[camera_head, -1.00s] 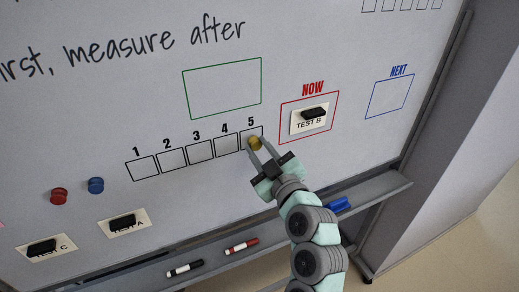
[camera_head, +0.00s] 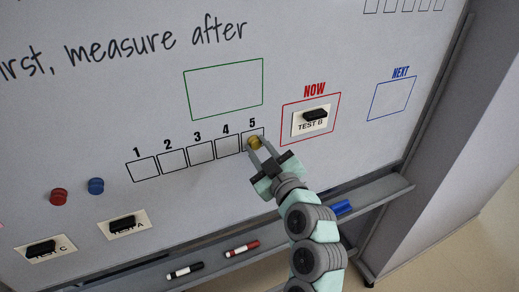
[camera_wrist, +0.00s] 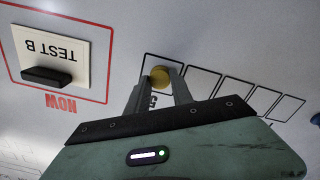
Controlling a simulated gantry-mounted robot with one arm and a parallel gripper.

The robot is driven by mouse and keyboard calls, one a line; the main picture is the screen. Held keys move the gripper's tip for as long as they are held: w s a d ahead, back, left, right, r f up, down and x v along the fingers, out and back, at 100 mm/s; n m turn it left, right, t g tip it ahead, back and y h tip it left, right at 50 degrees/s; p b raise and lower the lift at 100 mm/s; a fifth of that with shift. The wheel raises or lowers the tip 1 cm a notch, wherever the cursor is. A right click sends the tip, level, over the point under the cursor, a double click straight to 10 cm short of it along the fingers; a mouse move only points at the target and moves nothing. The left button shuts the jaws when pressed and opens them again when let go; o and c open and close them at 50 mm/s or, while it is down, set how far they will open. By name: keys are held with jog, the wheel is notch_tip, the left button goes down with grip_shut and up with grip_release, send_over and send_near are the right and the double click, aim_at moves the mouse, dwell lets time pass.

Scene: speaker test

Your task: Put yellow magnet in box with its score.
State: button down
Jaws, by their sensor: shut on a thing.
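The yellow magnet (camera_head: 254,143) is a small round piece at score box 5 (camera_head: 262,131) on the whiteboard. My gripper (camera_head: 257,146) is shut on it, one finger on each side. In the wrist view the yellow magnet (camera_wrist: 160,76) sits between my fingertips (camera_wrist: 160,82) and inside the outline of box 5, over its upper middle as pictured. Whether it touches the board cannot be told. Score boxes 1 to 4 (camera_head: 172,160) run to the left of it and are empty.
The TEST B card (camera_head: 309,124) with a black magnet is in the red NOW frame, right of my gripper. A red magnet (camera_head: 59,195) and a blue magnet (camera_head: 96,186) are at lower left. The tray (camera_head: 375,195) below holds markers and a blue eraser (camera_head: 341,207).

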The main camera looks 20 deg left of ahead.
jog(key=c, duration=1)
grip_release()
jog(key=shift+c, duration=0.2)
jog(key=shift+o, duration=0.2)
jog(key=o, duration=0.4)
jog(key=shift+c, duration=0.2)
jog(key=shift+d, duration=0.1)
jog(key=b+v, duration=0.4)
jog(key=v, duration=0.3)
